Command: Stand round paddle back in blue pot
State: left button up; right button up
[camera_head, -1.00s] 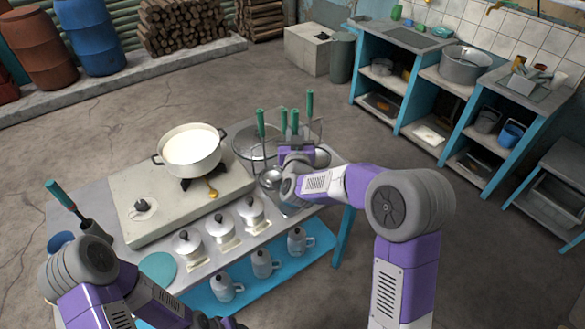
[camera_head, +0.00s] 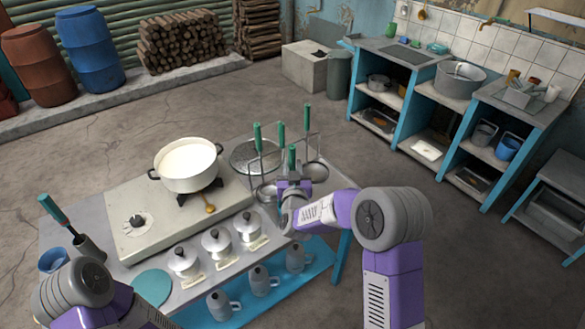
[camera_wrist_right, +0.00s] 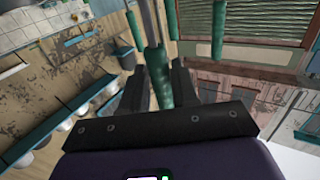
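My right gripper (camera_head: 291,184) is at the front of the utensil rack and is shut on a green-handled utensil (camera_head: 292,158). In the right wrist view the green handle (camera_wrist_right: 158,78) sits between the two dark fingers (camera_wrist_right: 160,92). The head of this utensil is hidden, so I cannot tell whether it is the round paddle. A blue pot (camera_head: 54,260) stands at the table's left end, partly behind my left arm. Beside it, another green-handled tool (camera_head: 60,217) leans in a grey cylinder (camera_head: 89,248). My left gripper is out of view.
The rack (camera_head: 318,150) holds several other green-handled utensils, including a skimmer (camera_head: 250,158). A white pot (camera_head: 187,167) stands on the stove slab (camera_head: 135,200). Several white lidded pots (camera_head: 216,243) line the table front. A teal disc (camera_head: 152,286) lies at front left.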

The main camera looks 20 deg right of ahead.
jog(key=shift+o, duration=1.4)
jog(key=shift+r, duration=0.1)
jog(key=shift+s+r, duration=0.1)
jog(key=v, duration=1.2)
jog(key=s+a+f+g+y, duration=0.1)
jog(key=s+f+g+y, duration=0.2)
jog(key=f, duration=0.7)
jog(key=s+a+f+g+y, duration=0.15)
jog(key=f+g, duration=0.25)
jog(key=f, duration=0.6)
jog(key=s+a+f+g+y, duration=0.1)
jog(key=s+f+g, duration=0.4)
jog(key=s, duration=0.5)
jog(key=s+a+f+g+y, duration=0.2)
jog(key=s+f+g, duration=0.3)
jog(key=s+f, duration=0.4)
jog(key=shift+s+a, duration=0.25)
jog(key=shift+s, duration=0.7)
